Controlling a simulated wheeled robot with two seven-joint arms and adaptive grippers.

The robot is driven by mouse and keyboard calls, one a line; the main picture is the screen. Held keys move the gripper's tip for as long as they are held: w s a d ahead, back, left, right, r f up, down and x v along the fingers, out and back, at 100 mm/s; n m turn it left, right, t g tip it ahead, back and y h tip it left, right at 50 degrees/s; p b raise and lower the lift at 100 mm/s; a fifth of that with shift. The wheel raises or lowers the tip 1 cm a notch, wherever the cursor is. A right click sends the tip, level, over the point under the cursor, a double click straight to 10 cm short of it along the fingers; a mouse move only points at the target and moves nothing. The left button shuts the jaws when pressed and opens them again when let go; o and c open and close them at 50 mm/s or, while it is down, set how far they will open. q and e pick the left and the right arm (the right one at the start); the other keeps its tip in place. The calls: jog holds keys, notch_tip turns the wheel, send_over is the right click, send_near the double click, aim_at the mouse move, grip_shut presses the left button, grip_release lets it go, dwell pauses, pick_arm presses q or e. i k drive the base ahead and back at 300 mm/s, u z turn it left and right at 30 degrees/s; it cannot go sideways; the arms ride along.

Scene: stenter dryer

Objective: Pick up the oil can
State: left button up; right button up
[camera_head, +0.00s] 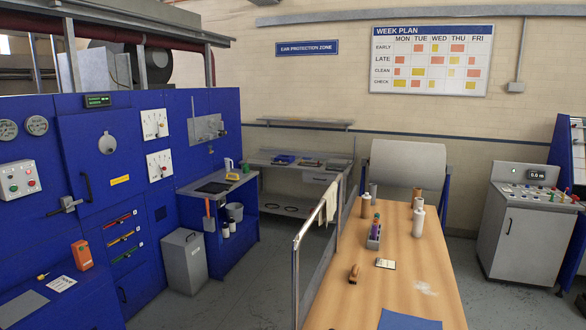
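No gripper of mine shows in the head view. I cannot single out the oil can for certain. A small pale can-like thing (228,164) stands upright at the back of the blue workbench (245,196), behind a small yellow item (232,175); it is too small to tell whether it is the oil can. Several upright bottles and cylinders, one of them a white bottle (418,222), stand on the wooden table (345,305).
A metal railing (296,275) runs along the table's left side. A grey bin (184,262) stands before the blue machine (75,200). A control console (520,230) is at the right. Grey floor between bin and railing is clear.

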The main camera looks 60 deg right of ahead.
aim_at(245, 167)
jog(key=z, duration=0.45)
jog(key=i, duration=2.9)
jog(key=z, duration=1.8)
jog(key=i, duration=2.4)
